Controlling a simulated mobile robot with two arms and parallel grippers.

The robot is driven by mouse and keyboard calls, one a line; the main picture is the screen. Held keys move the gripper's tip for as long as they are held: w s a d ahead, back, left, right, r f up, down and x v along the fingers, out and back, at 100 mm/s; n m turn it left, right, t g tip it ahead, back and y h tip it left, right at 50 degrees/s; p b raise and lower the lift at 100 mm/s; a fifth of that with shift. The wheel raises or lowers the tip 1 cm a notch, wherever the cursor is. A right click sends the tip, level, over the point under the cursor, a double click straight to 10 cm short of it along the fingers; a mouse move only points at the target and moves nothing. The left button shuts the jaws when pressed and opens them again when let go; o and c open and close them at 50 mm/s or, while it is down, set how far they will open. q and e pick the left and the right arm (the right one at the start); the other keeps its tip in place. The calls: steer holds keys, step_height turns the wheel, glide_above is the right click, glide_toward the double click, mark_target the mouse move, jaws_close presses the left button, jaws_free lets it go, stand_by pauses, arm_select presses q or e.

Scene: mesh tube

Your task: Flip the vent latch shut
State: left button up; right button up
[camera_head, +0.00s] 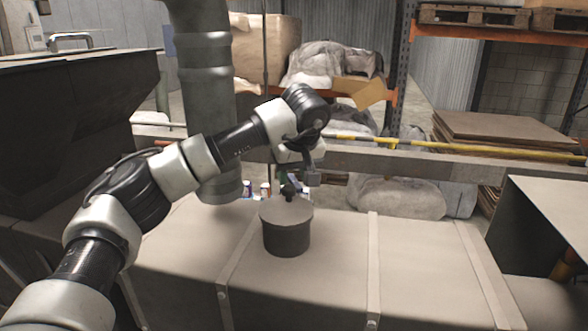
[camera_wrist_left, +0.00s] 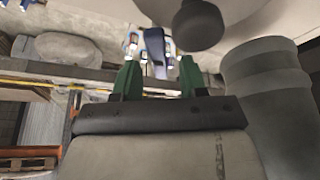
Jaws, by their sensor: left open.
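My left gripper (camera_head: 290,180) is just behind and above the dark knob (camera_head: 289,193) on a round, grey, lidded pot-shaped fitting (camera_head: 286,236). In the left wrist view, the two green fingers of the gripper (camera_wrist_left: 158,66) are spread apart with nothing clamped between them. A dark blue upright piece (camera_wrist_left: 154,45) shows beyond the gap between the fingertips; I cannot tell whether it is the vent latch. The knob (camera_wrist_left: 199,25) is beside the fingers, apart from them. No vent latch can be made out for certain. My right gripper is not in view.
Small white, blue and red items (camera_head: 265,189) stand behind the pot. A thick grey pipe (camera_head: 207,95) rises to its left. A grey beam (camera_head: 430,165) runs behind. The ribbed box top (camera_head: 415,255) is clear to the right.

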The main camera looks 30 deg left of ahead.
arm_select(q)
steer(key=shift+f, duration=0.1)
jaws_close()
steer(key=shift+m, duration=0.3)
steer(key=shift+w+m+h+p, duration=0.1)
steer(key=shift+m+h+p, duration=0.3)
steer(key=shift+m, duration=0.4)
steer(key=shift+d+m+t+h, duration=0.15)
steer(key=shift+m+t+h, duration=0.45)
steer(key=shift+m, duration=1.3)
jaws_free()
